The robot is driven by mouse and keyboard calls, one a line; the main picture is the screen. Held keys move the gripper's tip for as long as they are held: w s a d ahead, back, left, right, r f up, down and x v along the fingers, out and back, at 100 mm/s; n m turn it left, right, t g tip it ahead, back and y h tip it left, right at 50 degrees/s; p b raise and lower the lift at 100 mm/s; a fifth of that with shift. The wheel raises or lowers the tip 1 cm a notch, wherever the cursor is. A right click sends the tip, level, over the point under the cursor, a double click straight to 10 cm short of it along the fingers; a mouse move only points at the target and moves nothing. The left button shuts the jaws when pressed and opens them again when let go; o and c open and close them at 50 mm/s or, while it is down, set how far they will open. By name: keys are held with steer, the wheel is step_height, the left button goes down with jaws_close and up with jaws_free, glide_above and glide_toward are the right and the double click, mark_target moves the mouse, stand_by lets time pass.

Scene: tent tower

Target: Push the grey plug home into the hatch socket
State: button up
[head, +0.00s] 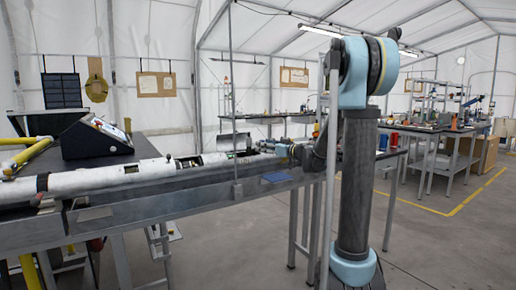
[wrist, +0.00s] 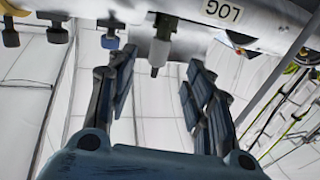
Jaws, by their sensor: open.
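In the wrist view, a grey plug (wrist: 159,52) with a narrow darker tip sticks out from the white tube (wrist: 273,20), below a darker fitting. My gripper (wrist: 160,65) is open, with one blue-padded finger on each side of the plug. There are visible gaps between the plug and both fingers. I cannot tell how deep the plug sits, and the socket opening is hidden. In the head view my gripper (head: 284,150) is small, beside the far end of the long white tube on the bench; the plug cannot be made out there.
Black plugs (wrist: 57,31) and a blue plug (wrist: 110,38) stick out left of the grey one. A label reading LOG is on the tube. A black console (head: 95,138) and a yellow pipe (head: 30,155) are on the bench (head: 130,215).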

steer(key=shift+v, duration=1.4)
steer(key=s+d+f+m+g+h, duration=0.15)
steer(key=s+f, duration=0.25)
steer(key=s, duration=0.4)
steer(key=s+f+g+h, duration=0.2)
steer(key=s+f+g, duration=0.15)
steer(key=s, duration=0.35)
steer(key=s+d+f+m+g+h, duration=0.1)
steer(key=s+f+h, duration=0.1)
steer(key=s+f, duration=0.45)
steer(key=s+d+f+m+g+h, duration=0.1)
steer(key=s+d+f+m+h, duration=0.1)
steer(key=s+d+f, duration=0.2)
steer(key=s+d+f+m+g+h, duration=0.1)
steer(key=s+d+f+m+h, duration=0.1)
steer(key=s+d, duration=0.4)
steer(key=s+d+f+m+g+h, duration=0.1)
steer(key=s+d+f+m+h, duration=0.2)
steer(key=s, duration=0.9)
step_height(320, 180, down, 4)
steer(key=shift+d+r+g+h, duration=0.25)
steer(key=shift+d+h, duration=0.3)
steer(key=shift+d, duration=0.55)
steer(key=shift+c, duration=0.4)
